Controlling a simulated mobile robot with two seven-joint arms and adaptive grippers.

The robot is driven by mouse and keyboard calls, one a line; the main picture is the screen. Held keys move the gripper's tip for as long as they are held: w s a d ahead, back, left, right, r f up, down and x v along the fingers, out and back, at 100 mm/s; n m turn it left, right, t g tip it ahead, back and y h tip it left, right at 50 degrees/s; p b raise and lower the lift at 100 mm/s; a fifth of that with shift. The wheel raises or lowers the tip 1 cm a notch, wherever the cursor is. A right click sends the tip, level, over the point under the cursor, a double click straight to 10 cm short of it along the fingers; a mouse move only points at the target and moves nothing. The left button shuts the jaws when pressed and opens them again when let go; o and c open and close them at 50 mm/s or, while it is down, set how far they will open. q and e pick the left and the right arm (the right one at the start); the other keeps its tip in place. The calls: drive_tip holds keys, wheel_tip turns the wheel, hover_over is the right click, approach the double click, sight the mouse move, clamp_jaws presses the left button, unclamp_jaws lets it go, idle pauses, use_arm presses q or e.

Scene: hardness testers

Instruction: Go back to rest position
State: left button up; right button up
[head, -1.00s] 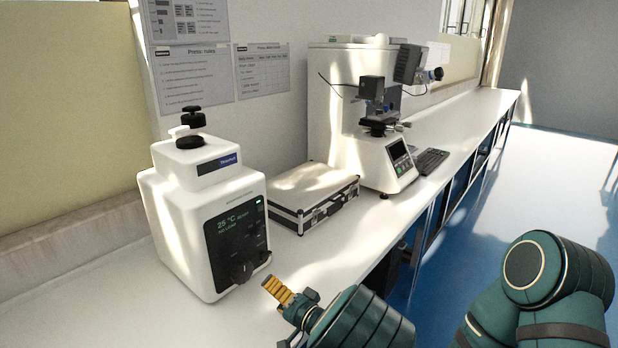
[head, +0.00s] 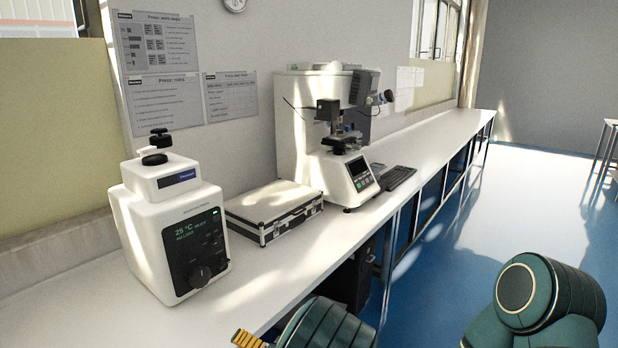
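My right gripper (head: 246,340) is at the bottom edge, left of the middle, with its arm coming in from the right. Only a yellow ribbed finger part shows, and the rest is cut off by the frame, so I cannot tell whether it is open or shut. It appears in front of the bench edge, apart from the instruments. My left gripper is not in view.
A white press with a dark panel (head: 172,228) stands on the long white bench (head: 424,139).

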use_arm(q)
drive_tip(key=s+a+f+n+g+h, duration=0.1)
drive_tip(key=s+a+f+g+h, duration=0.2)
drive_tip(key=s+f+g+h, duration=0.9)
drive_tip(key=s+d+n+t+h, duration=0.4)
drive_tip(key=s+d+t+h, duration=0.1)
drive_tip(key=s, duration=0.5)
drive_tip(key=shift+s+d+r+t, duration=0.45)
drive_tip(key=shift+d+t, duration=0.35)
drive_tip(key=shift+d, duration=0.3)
